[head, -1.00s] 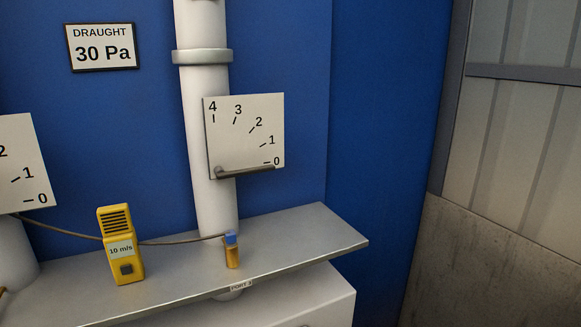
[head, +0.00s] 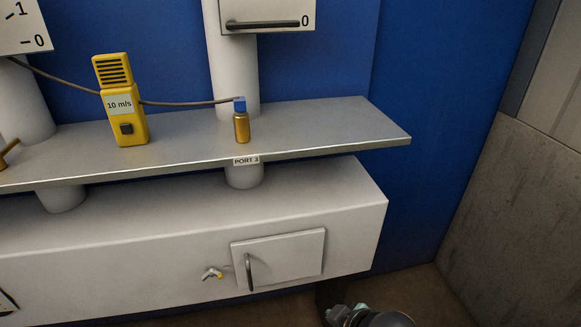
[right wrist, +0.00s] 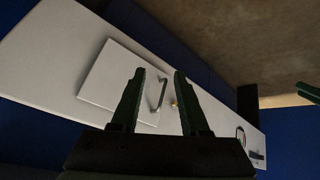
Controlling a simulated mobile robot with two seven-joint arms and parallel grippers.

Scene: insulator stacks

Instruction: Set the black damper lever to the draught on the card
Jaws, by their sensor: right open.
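A dark, nearly black lever (head: 265,24) lies level across a white scale plate (head: 288,12) on the right-hand pipe in the head view. Its free end points right to the 0 mark; the upper part of the scale is cut off. The draught card is out of view now; a second ago it read 30 Pa. My right gripper (right wrist: 160,72) is open and empty in the right wrist view. Its fingers appear in front of a white panel door and handle (right wrist: 162,93); I cannot tell how far away. My left gripper is not in view.
A grey shelf (head: 320,125) juts out below the lever. It carries a yellow meter (head: 121,102) reading 10 m/s, cabled to a brass and blue probe (head: 241,122) above the PORT 3 label. A white box with a small door (head: 290,262) lies below. Another scale plate (head: 22,30) is at left.

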